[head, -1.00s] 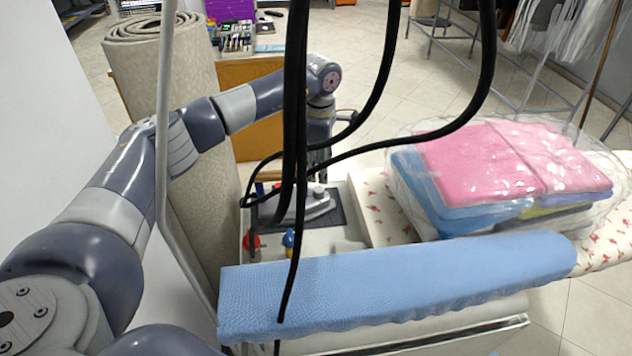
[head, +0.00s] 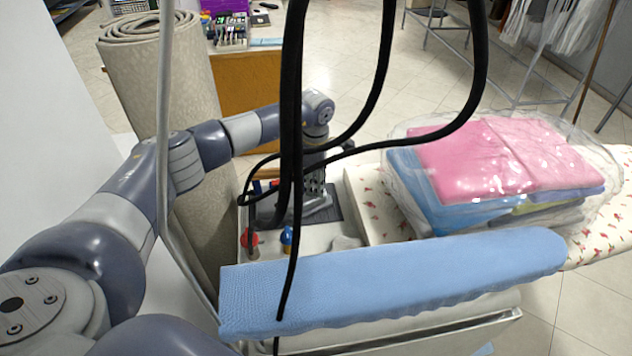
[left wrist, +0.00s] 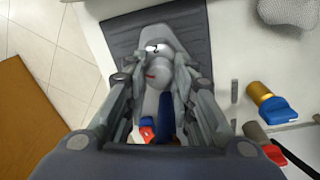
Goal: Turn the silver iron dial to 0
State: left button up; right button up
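The silver iron (head: 318,207) rests on a dark mat (head: 333,198) on the ironing station, largely hidden by my left gripper (head: 314,184) and the black hoses. In the left wrist view, the gripper (left wrist: 160,72) points down over the iron, its fingers apart on either side of a round grey part (left wrist: 158,72) with a small red mark, which looks like the dial. A blue part (left wrist: 166,115) lies between the fingers. My right gripper is not in view.
Black hoses (head: 292,100) hang in front of the iron. Red (head: 250,239) and blue (head: 287,236) valve handles stand near it. A blue padded board (head: 400,280) lies in front, bagged folded clothes (head: 500,165) at right, a rolled carpet (head: 150,80) at left.

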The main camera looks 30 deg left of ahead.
pick_arm(q)
jog(key=shift+n+b, duration=0.4)
jog(key=shift+n, duration=0.5)
grip_shut()
jog(key=shift+n+b, duration=0.3)
jog(key=shift+n, duration=1.2)
jog(key=o, duration=1)
grip_release()
jog(key=shift+d, duration=0.1)
jog(key=shift+o, duration=0.2)
notch_tip(320, 180, up, 12)
jog(key=shift+s+d, duration=0.15)
